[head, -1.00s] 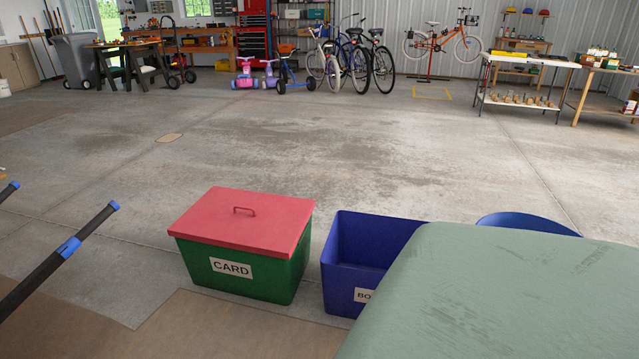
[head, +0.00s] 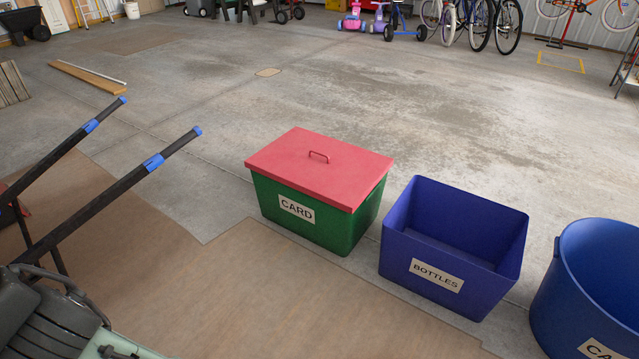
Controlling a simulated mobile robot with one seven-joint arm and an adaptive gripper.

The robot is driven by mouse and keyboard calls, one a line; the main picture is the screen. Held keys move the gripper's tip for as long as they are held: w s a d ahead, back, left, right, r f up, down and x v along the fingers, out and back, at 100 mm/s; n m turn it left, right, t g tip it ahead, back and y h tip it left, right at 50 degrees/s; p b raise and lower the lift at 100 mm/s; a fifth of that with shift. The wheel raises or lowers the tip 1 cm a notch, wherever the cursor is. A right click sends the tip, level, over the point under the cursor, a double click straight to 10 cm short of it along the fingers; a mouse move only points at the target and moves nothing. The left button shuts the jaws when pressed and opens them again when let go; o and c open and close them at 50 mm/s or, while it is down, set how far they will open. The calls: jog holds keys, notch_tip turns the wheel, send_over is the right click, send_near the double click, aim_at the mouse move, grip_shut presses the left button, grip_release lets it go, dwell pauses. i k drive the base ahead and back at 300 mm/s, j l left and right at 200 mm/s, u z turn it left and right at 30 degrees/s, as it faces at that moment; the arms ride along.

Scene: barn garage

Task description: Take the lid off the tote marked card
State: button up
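The green tote marked CARD (head: 312,216) stands on the concrete floor near the middle of the head view. Its flat red lid (head: 300,165) lies on top and covers the opening. A small raised handle (head: 319,156) sits at the middle of the lid. The inside of the tote is hidden. My gripper is not in view.
An open blue bin marked BOTTLES (head: 436,275) stands just right of the tote. A round blue bin (head: 590,290) is at the right edge. Black handlebars with blue bands (head: 152,162) reach in from the left. Brown matting (head: 250,300) covers the near floor; concrete beyond is open.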

aim_at(339, 174)
jog(key=i+j+z, duration=0.35)
jog(key=i+j, duration=0.15)
jog(key=i, duration=0.3)
jog(key=i+j+z, duration=0.35)
jog(key=i+j, duration=0.35)
jog(key=i+j+z, duration=0.35)
jog(key=i+j, duration=0.25)
jog(key=j, duration=0.3)
